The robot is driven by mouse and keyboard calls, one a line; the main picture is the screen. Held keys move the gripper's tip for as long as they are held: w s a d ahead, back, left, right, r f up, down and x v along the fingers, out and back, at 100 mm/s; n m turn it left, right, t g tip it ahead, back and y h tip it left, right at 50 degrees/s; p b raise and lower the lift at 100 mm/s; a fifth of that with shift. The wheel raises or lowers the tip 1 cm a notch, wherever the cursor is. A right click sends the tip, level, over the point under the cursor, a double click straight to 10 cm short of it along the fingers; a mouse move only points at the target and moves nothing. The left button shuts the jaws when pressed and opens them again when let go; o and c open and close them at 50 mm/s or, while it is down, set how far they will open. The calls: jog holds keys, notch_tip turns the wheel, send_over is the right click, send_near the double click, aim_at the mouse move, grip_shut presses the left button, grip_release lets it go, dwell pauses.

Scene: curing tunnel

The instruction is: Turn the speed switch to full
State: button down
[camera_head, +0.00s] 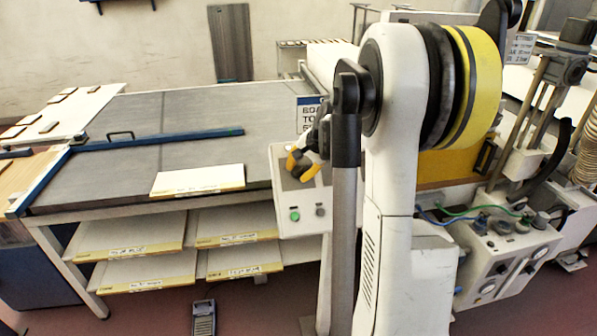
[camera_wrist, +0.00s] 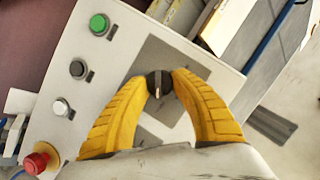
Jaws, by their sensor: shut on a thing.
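The speed switch (camera_wrist: 159,84) is a small dark rotary knob with a pale pointer mark, set on a grey patch of the white control panel (camera_wrist: 112,20). In the wrist view the two yellow fingers of my gripper (camera_wrist: 160,86) close on the knob from both sides. In the head view my gripper (camera_head: 301,166) is at the panel (camera_head: 285,231), and the knob is hidden behind the fingers. The switch's scale marks cannot be read in either view.
The panel also carries a green button (camera_wrist: 98,24), a black button (camera_wrist: 77,68), a white button (camera_wrist: 61,107) and a red mushroom button (camera_wrist: 41,159). A grey-topped table (camera_head: 200,120) with shelves stands left of the panel. A white machine with hoses (camera_head: 508,245) stands right.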

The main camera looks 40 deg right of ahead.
dwell(0.3)
jog(key=c, duration=1)
grip_release()
jog(key=shift+w, duration=0.1)
jog(key=shift+r, duration=0.1)
jog(key=v, duration=1.2)
jog(key=shift+d, duration=0.1)
